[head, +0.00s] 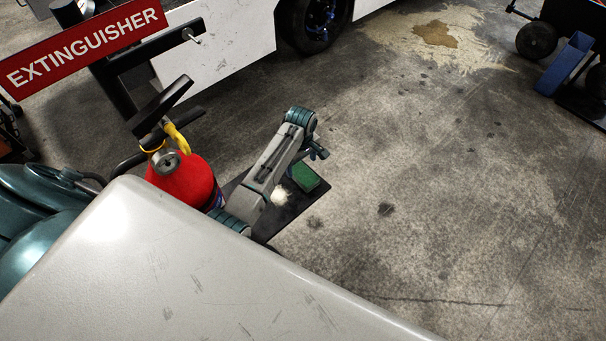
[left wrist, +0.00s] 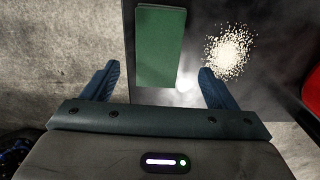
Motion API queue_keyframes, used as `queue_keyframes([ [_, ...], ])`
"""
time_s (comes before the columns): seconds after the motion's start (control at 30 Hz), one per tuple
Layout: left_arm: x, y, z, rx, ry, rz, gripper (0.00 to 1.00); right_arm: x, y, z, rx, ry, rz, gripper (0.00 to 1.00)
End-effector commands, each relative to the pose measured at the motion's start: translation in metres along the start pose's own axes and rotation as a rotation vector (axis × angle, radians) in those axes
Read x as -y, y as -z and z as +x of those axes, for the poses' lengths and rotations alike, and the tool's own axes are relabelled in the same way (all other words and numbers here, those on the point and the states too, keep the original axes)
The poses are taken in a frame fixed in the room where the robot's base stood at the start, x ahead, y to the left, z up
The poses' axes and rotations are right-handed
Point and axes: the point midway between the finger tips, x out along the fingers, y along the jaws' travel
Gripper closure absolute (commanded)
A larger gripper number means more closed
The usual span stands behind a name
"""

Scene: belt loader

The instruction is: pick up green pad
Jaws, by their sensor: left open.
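The green pad (head: 305,177) lies on a dark flat board (head: 306,206) on the floor, partly hidden by my left arm in the head view. In the left wrist view the green pad (left wrist: 161,47) lies flat, ahead of and between the fingers. My left gripper (left wrist: 160,85) is open and empty, with its two blue fingers spread wider than the pad. In the head view my left gripper (head: 318,153) shows small at the end of the arm, beside the pad. My right gripper is in neither view.
A pale speckled patch (left wrist: 229,51) lies on the board beside the pad. A red fire extinguisher (head: 184,182) stands close to my left arm, under a red sign (head: 82,45). A white vehicle (head: 218,45) stands behind.

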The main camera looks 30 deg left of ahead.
Motion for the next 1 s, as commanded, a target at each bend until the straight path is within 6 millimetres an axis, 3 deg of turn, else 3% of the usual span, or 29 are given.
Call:
queue_keyframes([
  [0.23,-0.003,-0.005,0.031,0.001,0.002,0.001,0.2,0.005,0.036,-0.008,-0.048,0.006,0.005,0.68],
  [0.4,-0.003,-0.005,0.046,0.0,0.001,0.001,0.2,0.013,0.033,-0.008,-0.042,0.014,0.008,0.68],
  [0.63,-0.003,-0.005,0.049,0.0,-0.001,0.001,0.2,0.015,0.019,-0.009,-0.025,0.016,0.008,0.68],
  [0.67,-0.003,-0.005,0.049,0.0,-0.001,0.001,0.22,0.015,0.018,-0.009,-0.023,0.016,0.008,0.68],
  [0.9,-0.003,-0.005,0.048,0.0,0.0,0.001,0.68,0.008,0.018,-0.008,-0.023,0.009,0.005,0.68],
  [1.0,-0.003,-0.005,0.048,0.0,0.0,0.001,0.69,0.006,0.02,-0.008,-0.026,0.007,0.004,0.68],
])
